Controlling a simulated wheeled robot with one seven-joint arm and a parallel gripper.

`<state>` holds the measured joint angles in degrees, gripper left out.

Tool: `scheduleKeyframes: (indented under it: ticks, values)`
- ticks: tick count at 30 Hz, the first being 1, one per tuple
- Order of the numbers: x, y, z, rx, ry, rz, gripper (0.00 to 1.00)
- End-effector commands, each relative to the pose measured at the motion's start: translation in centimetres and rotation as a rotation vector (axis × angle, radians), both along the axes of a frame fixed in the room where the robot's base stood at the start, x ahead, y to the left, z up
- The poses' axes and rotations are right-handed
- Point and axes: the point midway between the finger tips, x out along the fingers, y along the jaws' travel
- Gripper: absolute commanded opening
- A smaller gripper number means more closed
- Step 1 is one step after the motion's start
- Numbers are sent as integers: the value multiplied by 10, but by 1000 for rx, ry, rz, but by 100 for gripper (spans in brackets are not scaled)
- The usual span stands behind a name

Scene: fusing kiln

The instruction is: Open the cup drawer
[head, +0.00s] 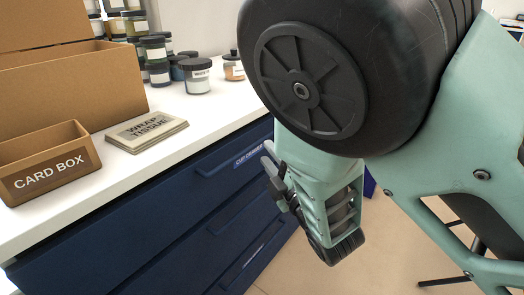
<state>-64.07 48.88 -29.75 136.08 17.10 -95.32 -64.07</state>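The cup drawer (215,172) is the upper dark blue drawer front below the white counter in the head view, with a "CUP DRAWER" label (249,157) near its right part. It looks shut, flush with the cabinet. My gripper (268,160) is at the right end of this drawer front, just right of the label, with its grey fingers pointing toward the front. The fingers are small and partly overlapped by my own arm. I cannot tell whether they touch the drawer or how far apart they are.
On the white counter (190,113) are a card box (45,165), a wrap tissue stack (146,131), a large cardboard box (90,85) and several jars (197,78). A lower drawer (225,215) lies below.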

Motion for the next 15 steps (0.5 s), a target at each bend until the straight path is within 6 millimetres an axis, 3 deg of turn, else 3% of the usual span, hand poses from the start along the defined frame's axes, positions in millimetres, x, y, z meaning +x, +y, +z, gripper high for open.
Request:
scheduleKeyframes:
  ticks: [6,15]
  values:
    - [27,15,5,2,-1,1,33]
    - [36,20,8,-1,0,0,33]
